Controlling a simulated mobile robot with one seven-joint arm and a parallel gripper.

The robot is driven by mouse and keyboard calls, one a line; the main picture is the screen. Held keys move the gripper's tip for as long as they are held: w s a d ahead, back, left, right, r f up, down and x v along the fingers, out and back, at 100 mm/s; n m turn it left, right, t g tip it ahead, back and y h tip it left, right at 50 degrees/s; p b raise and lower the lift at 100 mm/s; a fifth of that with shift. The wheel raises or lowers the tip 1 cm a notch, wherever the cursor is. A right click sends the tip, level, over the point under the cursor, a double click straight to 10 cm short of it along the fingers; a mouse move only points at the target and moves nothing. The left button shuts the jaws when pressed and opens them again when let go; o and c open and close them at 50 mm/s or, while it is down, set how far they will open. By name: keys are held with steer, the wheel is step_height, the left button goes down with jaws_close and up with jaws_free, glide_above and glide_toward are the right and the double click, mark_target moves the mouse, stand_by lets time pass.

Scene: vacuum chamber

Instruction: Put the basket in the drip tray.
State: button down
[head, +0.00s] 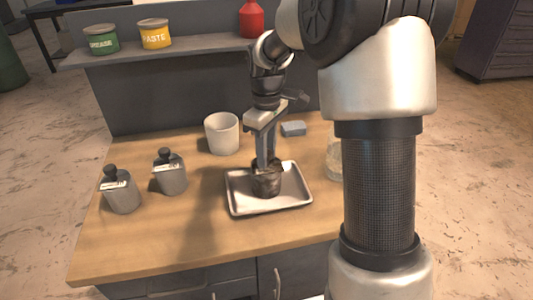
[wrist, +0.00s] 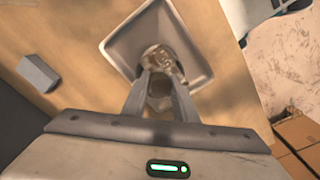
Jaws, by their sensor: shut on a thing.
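The drip tray (head: 238,204) is a shallow, pale metal rectangle with a raised rim, lying on the wooden bench. The basket (head: 267,184) is a small, dark metallic cup-like thing, upright over the tray's middle. My gripper (head: 267,164) points straight down from above and is shut on the basket's upper part. In the wrist view the basket (wrist: 158,57) shows between my two fingers, with the tray (wrist: 118,48) around it. I cannot tell whether the basket's bottom touches the tray floor.
A white cup (head: 222,134) stands behind the tray. Two grey bottles with dark knobs (head: 170,174) (head: 121,192) stand to the left. A grey block (head: 293,129) lies behind, and a clear jar (head: 335,160) is partly hidden by my arm. The bench's front left is clear.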

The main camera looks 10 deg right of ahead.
steer(key=c, duration=1.4)
jaws_free()
steer(key=shift+f, duration=0.1)
steer(key=shift+c, duration=0.2)
